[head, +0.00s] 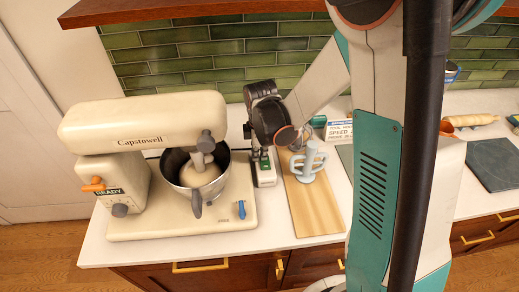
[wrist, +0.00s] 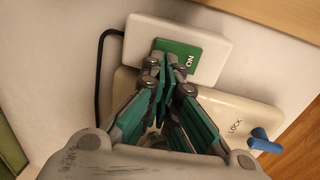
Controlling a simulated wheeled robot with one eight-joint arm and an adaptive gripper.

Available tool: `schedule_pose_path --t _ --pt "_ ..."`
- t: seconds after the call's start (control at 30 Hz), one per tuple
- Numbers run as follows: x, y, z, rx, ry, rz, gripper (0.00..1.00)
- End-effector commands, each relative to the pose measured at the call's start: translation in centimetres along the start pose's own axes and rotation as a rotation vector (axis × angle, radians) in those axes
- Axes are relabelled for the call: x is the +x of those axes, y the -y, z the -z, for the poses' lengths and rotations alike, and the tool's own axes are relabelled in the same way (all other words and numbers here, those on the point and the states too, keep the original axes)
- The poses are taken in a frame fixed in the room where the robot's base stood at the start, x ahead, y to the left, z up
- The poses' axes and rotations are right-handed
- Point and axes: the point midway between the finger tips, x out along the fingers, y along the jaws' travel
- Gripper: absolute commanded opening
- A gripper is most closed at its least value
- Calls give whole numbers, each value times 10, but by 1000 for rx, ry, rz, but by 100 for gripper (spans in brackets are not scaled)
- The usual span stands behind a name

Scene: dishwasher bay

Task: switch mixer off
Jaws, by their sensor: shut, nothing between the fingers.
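The cream mixer (head: 140,118) stands on the left of the counter with its head lowered over a steel bowl (head: 197,181) holding dough. Beside its base is a white switch box (head: 267,181). In the wrist view the switch box (wrist: 217,35) has a green rocker (wrist: 190,62) marked "ON", with a black cord to its left. My gripper (head: 263,158) is over the box, pointing down. In the wrist view my gripper (wrist: 170,68) is shut and empty, its tips over the near left part of the green rocker. I cannot tell whether they touch it.
A blue lever (head: 241,209), marked "LOCK" in the wrist view, is on the mixer base. An orange lever (head: 93,186) is on the mixer's left side. A wooden board (head: 314,212) with a pale blue rack (head: 308,163) lies right of the switch box.

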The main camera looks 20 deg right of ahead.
Motion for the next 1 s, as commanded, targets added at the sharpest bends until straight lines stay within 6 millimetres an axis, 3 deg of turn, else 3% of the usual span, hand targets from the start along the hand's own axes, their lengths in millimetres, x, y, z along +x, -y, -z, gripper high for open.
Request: schedule_pose_path --t 0.37,0.57,1.0 --pt "2 0 0 0 0 0 0" --pt "12 -2 0 0 0 4 0" --pt "7 3 0 0 0 6 0"
